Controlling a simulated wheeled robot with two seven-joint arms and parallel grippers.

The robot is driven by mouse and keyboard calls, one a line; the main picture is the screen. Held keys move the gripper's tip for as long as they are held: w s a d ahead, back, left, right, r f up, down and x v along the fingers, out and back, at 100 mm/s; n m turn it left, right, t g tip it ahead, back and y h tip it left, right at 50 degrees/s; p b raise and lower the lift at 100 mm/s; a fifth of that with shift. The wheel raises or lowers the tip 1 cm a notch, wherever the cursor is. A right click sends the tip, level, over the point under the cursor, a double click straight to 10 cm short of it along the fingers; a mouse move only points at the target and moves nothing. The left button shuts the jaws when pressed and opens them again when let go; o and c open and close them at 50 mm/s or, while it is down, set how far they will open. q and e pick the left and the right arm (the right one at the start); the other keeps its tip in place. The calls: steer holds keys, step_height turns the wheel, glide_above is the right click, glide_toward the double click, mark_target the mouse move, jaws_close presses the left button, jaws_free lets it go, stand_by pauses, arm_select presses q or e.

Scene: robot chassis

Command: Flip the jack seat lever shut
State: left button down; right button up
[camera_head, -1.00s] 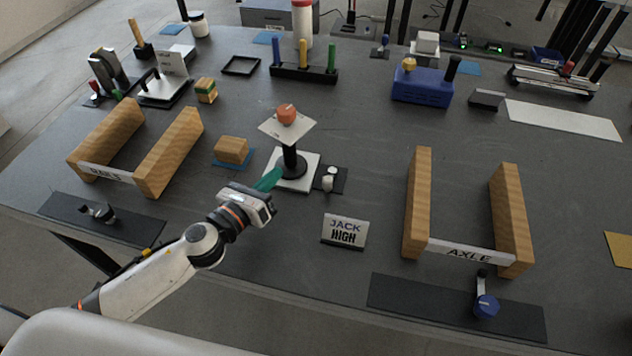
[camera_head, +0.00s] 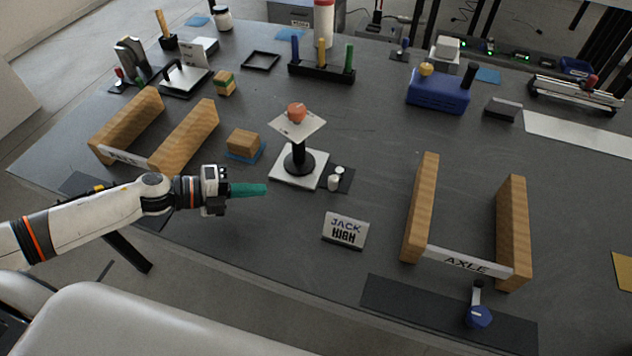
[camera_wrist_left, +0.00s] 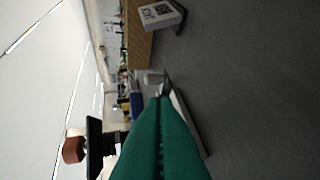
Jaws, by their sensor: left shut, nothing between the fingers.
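The jack (camera_head: 299,158) stands on a white base plate (camera_head: 283,178), with a black column and a tilted-looking pale top plate (camera_head: 284,123) carrying an orange knob (camera_head: 297,113). Right beside the base is a small black plate with a pale lever piece (camera_head: 335,181); its exact position is too small to tell. My left gripper (camera_head: 264,189), with teal fingers, is shut and empty, left of and in front of the base, apart from the lever. In the left wrist view the shut fingers (camera_wrist_left: 162,105) point toward the pale lever piece (camera_wrist_left: 154,77). My right gripper is out of view.
The JACK HIGH sign (camera_head: 345,230) stands right of the gripper, nearer the table's front edge. A wooden block (camera_head: 243,143) sits behind the gripper, and wooden rails (camera_head: 185,137) stand to the left. The AXLE stand (camera_head: 420,205) is to the right.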

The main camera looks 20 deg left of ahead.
mark_target(333, 183)
arm_select(q)
steer(key=p+x, duration=0.1)
steer(key=x, duration=0.3)
steer(key=p+x, duration=0.1)
steer(key=x, duration=0.4)
steer(key=r+p+x, duration=0.1)
steer(key=x, duration=0.4)
steer(key=shift+d, duration=0.1)
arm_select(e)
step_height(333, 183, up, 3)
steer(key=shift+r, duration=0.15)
